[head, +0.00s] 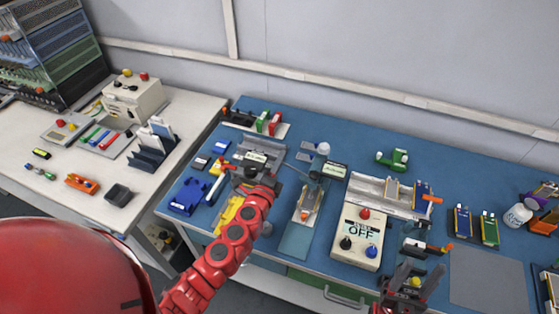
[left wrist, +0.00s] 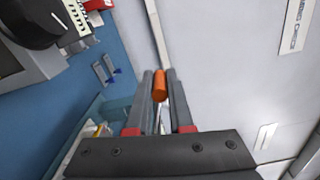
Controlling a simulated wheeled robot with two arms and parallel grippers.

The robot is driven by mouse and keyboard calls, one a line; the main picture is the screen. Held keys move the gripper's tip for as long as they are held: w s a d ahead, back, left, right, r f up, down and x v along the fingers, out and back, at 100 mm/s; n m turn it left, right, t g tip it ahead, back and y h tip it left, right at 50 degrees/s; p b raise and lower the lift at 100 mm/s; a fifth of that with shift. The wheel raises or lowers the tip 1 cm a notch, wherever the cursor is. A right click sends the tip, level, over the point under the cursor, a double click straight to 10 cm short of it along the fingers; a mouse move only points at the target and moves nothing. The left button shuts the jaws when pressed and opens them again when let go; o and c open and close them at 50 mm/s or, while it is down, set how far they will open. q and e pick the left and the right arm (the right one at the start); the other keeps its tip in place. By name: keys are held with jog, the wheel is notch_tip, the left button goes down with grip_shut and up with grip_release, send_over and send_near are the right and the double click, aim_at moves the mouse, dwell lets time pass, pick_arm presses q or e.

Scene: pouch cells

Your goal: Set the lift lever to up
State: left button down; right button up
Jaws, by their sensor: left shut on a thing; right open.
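An orange lever handle (left wrist: 160,85) on a thin pale rod sits between the two dark fingers of my left gripper (left wrist: 160,98) in the left wrist view. In the head view my left gripper (head: 238,174) is at the grey station (head: 266,149) on the left of the blue table, and an orange-red handle tip (head: 226,165) shows at its fingers. The gripper is shut on the handle. Whether this lever stands up or down cannot be told. My right gripper (head: 405,283) is open, low at the front right of the head view, apart from the left station.
A control box (head: 361,238) with a display reading OFF and red, black and blue knobs stands mid-table. A grey rail fixture (head: 375,192) lies behind it. Blue and yellow trays lie left of my left gripper. A grey mat (head: 487,280) at the right is bare.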

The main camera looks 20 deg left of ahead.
pick_arm(q)
jog(key=c, duration=0.8)
grip_release()
jog(key=shift+s, duration=0.1)
jog(key=shift+s+f, duration=0.1)
jog(key=shift+s, duration=0.2)
jog(key=s+b, duration=0.3)
jog(key=s, duration=1.3)
jog(key=shift+s+a, duration=0.25)
jog(key=shift+s, duration=0.05)
